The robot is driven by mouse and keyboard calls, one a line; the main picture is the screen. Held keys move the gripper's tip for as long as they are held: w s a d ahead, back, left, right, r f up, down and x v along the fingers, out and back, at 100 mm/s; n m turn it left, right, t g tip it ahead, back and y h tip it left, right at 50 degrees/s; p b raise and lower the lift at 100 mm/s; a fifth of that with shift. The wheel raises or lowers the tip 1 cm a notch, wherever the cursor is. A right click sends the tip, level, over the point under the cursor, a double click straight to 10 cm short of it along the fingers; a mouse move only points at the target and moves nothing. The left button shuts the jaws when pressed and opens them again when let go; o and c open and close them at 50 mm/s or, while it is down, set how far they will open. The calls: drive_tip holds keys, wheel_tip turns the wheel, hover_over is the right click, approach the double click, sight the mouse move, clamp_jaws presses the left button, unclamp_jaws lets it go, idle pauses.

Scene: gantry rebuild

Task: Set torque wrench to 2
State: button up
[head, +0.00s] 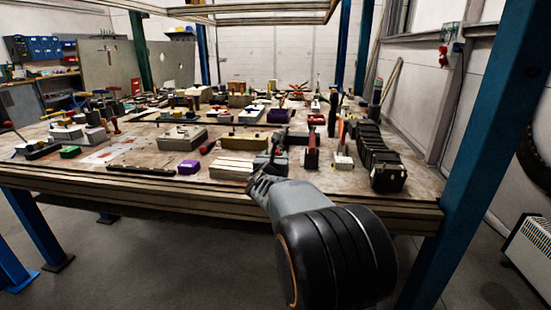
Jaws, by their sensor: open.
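A wide workbench (218,194) crosses the view, crowded with tools and small blocks. I cannot pick out the torque wrench or its setting for sure. A long dark bar (141,171) lies flat near the front edge at the left; what it is cannot be told. My arm reaches in from the lower right. My gripper (271,160) is open at the bench's front middle, beside a pale ribbed block (231,169). The arm hides part of the bench edge, and the fingertips are small and dark against the clutter.
A row of black boxes (389,178) stands right of my gripper. A red upright tool (311,152) is close on its right. Purple (188,167) and green (70,152) blocks lie to the left. Blue posts (484,140) frame the bench. The floor (150,265) in front is clear.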

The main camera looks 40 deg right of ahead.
drive_tip(key=shift+w+d, duration=0.35)
drive_tip(key=shift+c, duration=0.3)
drive_tip(key=c, duration=0.8)
drive_tip(key=b, duration=0.1)
drive_tip(key=m+b, duration=0.1)
drive_tip(key=b, duration=0.1)
drive_tip(key=shift+f+m, duration=0.3)
drive_tip(key=shift+c, duration=0.2)
drive_tip(key=m+b, duration=0.2)
drive_tip(key=b, duration=0.2)
drive_tip(key=shift+f, duration=0.1)
drive_tip(key=m+b, duration=0.4)
drive_tip(key=b, duration=0.1)
drive_tip(key=shift+m, duration=0.4)
drive_tip(key=shift+r+m+b, duration=0.15)
drive_tip(key=shift+m+b, duration=0.55)
drive_tip(key=shift+m, duration=0.15)
drive_tip(key=shift+r+m+b, duration=0.15)
drive_tip(key=shift+m+b, duration=0.55)
drive_tip(key=shift+m, duration=0.15)
